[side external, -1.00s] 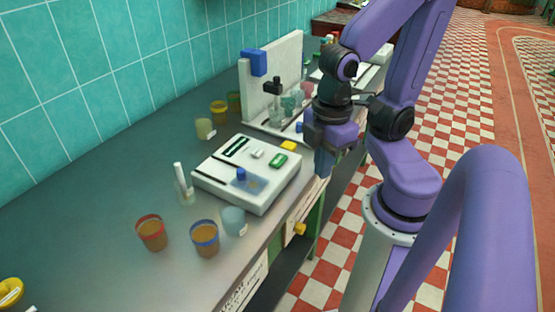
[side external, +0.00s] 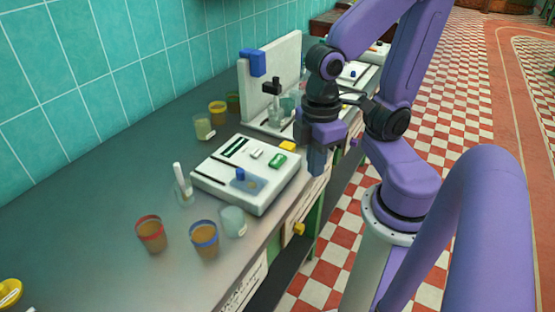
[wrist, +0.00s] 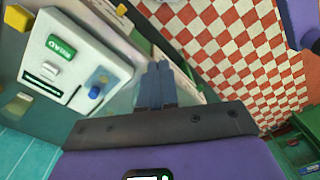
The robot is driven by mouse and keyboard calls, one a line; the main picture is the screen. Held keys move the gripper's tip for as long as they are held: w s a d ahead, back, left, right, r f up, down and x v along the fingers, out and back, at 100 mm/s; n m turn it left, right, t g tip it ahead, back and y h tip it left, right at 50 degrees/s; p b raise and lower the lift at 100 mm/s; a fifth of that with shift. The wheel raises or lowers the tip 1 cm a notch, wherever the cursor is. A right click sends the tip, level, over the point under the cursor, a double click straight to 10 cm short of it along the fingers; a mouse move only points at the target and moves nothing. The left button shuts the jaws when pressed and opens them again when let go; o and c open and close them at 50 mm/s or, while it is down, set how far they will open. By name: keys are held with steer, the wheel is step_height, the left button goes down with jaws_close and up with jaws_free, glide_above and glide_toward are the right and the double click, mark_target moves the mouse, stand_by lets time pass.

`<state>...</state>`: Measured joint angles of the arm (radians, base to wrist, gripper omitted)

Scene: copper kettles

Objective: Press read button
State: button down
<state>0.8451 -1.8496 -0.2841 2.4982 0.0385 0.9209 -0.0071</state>
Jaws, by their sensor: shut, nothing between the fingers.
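A white box-shaped instrument (side external: 222,182) sits on the bench. Its green button (side external: 278,160) is near the right corner of its top. In the wrist view the button (wrist: 60,48) bears white lettering that looks like READ. A white button (side external: 257,154), a dark slot and a blue knob (side external: 240,174) are on the same top. My gripper (side external: 316,172) is shut and empty, pointing down, to the right of the instrument near the bench's front edge. In the wrist view my closed fingers (wrist: 157,70) are clear of the instrument, and nothing touches the green button.
A yellow block (side external: 288,146) is at the instrument's back corner. Cups with red (side external: 151,235) and blue (side external: 204,239) rims and a pale beaker (side external: 232,221) stand in front. A white upright stand (side external: 272,75) is behind. A yellow knob (side external: 299,229) projects from the bench front.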

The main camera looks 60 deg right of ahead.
steer(key=w+f+m+g+y, duration=0.1)
steer(key=w+m+g, duration=0.1)
steer(key=w+m, duration=0.4)
steer(key=m+t+y, duration=0.5)
steer(key=m+t, duration=0.4)
steer(key=m, duration=1.5)
glide_above(282, 160)
steer(key=shift+w+d+f, duration=0.1)
steer(key=shift+f, duration=0.3)
steer(key=shift+f, duration=0.15)
steer(key=shift+f, duration=4.25)
steer(key=shift+f, duration=0.1)
